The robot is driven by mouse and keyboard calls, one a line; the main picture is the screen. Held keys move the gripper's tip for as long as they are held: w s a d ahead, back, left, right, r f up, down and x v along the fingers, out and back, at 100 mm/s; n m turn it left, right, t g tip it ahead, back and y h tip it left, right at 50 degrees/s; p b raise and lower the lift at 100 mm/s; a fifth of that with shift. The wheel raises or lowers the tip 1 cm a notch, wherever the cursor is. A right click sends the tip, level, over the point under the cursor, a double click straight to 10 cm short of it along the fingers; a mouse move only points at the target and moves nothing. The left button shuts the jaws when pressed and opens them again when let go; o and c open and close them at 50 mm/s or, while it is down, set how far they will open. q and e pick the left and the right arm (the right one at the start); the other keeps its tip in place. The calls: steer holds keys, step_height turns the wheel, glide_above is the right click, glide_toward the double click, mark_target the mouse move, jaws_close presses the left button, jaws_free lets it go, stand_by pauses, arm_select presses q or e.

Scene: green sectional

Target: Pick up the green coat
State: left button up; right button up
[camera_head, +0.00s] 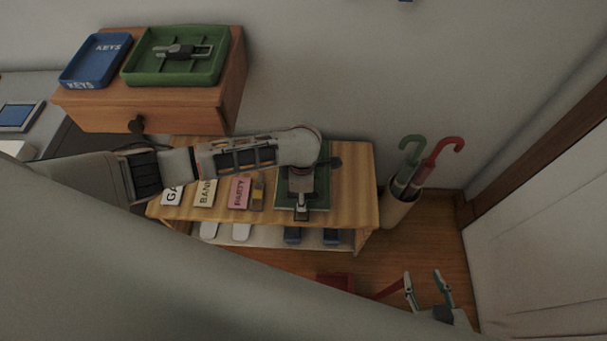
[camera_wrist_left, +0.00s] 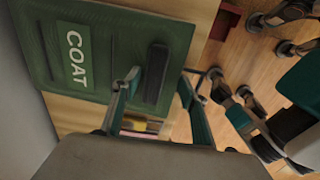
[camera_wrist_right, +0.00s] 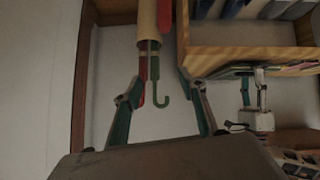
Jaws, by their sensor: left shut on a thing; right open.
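The green coat is a flat, dark green panel with a lighter label reading COAT in the left wrist view (camera_wrist_left: 68,22) and a raised dark bar. In the head view the coat (camera_head: 321,184) is at the right part of the wooden bench, partly hidden by my left arm. My left gripper (camera_wrist_left: 160,76) has its fingers either side of the dark bar and is shut on the coat; it also shows in the head view (camera_head: 302,212). I cannot tell whether the coat touches the bench. My right gripper (camera_head: 427,277) is open and empty, low at the right.
The wooden bench (camera_head: 362,190) holds several labelled cards, including a pink PARTY one (camera_head: 239,192), with shoes below. A stand (camera_head: 398,212) holds green and red hooked umbrellas at right. A blue KEYS tray (camera_head: 95,62) and a green tray (camera_head: 135,72) sit on the cabinet.

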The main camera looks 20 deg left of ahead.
arm_select(q)
steer(key=shift+s+a+f, duration=0.1)
steer(key=shift+s+f, duration=0.05)
steer(key=shift+s, duration=0.05)
steer(key=shift+c, duration=0.2)
steer(key=shift+c, duration=0.2)
steer(key=r+p, duration=0.1)
steer(key=r, duration=0.2)
steer(key=r+p, duration=0.1)
steer(key=r, duration=0.2)
steer(key=r+p, duration=0.1)
steer(key=r, duration=0.2)
steer(key=shift+w+r, duration=0.15)
steer(key=shift+w, duration=0.2)
steer(key=shift+c, duration=0.9)
step_height(320, 180, up, 11)
steer(key=p, duration=0.3)
steer(key=shift+s, duration=0.2)
arm_select(e)
steer(key=r, duration=0.2)
steer(key=a+r, duration=0.1)
steer(key=r, duration=0.1)
steer(key=shift+a+r, duration=0.2)
steer(key=shift+r, duration=0.15)
arm_select(q)
steer(key=shift+r, duration=0.1)
